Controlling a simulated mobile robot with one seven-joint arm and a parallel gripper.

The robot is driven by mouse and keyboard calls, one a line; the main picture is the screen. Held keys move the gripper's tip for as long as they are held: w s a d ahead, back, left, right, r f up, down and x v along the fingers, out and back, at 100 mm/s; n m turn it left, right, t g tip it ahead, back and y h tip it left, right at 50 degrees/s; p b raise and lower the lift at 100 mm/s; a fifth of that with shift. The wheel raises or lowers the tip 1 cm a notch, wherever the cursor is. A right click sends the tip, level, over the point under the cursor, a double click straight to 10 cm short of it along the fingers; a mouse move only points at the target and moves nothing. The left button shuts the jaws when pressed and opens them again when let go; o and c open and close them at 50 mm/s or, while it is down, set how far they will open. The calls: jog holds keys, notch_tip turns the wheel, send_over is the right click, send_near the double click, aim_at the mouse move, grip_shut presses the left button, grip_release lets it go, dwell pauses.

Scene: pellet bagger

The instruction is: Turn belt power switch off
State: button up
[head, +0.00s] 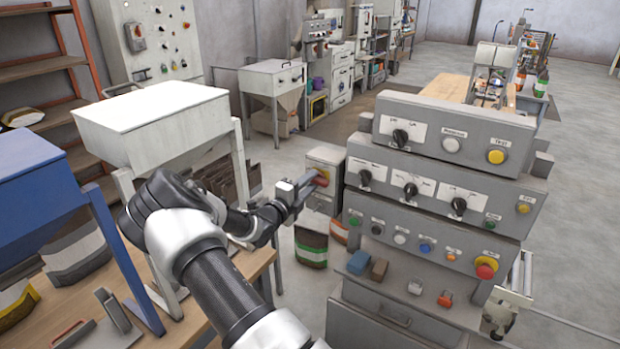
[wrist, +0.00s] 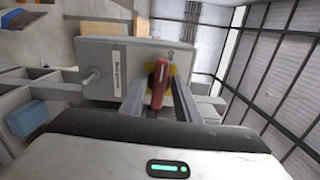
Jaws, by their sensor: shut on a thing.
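The belt power switch appears to be a red handle on a yellow disc, on the front of a small grey box (head: 325,158) left of the large control panel. My gripper (head: 312,184) reaches the box and its fingertips cover most of the switch in the head view. In the wrist view the red handle (wrist: 158,84) sits between the two fingers, with the yellow disc (wrist: 168,71) behind it. My gripper is shut on the handle. The handle runs along the fingers there. The label on the box is too small to read surely.
The stepped control panel (head: 440,180), with several knobs and buttons and a red emergency button (head: 486,267), stands close on the right. A white hopper (head: 150,110) and a wooden bench (head: 180,318) flank my arm on the left. A striped bag (head: 311,246) stands below the box.

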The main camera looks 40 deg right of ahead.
jog(key=shift+n, duration=0.4)
jog(key=o, duration=0.7)
jog(key=b+v, duration=0.1)
jog(key=v, duration=1.6)
jog(key=shift+a, duration=0.25)
jog(key=shift+s, duration=0.1)
